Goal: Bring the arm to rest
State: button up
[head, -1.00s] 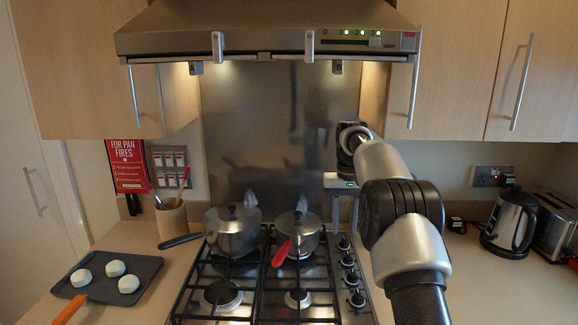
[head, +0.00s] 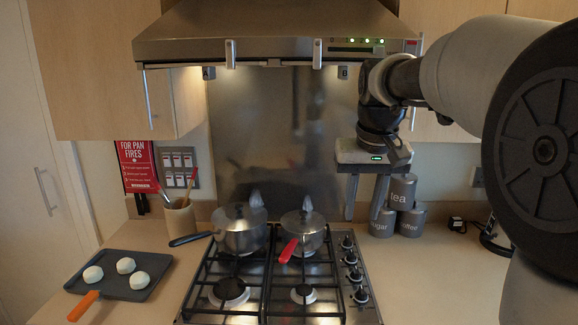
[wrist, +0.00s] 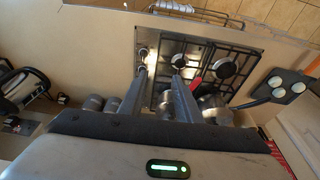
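My gripper (head: 366,205) hangs fingers-down to the right of the hob in the head view, in front of the grey canisters. Its two fingers are apart with nothing between them. In the wrist view the open fingers (wrist: 160,100) point towards the hob's knob side. My upper arm fills the right side of the head view and hides part of the worktop and wall there.
Two lidded pans, one with a black handle (head: 240,230) and one with a red handle (head: 304,235), stand on the hob (head: 268,290). A metal hood (head: 270,35) overhangs it. Canisters (head: 401,191) stand right; a tray (head: 140,262) with white rounds lies left.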

jog(key=s+f+t, duration=0.1)
jog(key=s+f, duration=0.2)
jog(key=s, duration=0.8)
jog(key=s+f+t, duration=0.1)
jog(key=s+f, duration=0.2)
jog(key=s, duration=0.9)
jog(key=shift+s+a+t+p, duration=0.2)
jog(key=shift+a+t+p, duration=0.15)
jog(key=shift+t+p, duration=0.05)
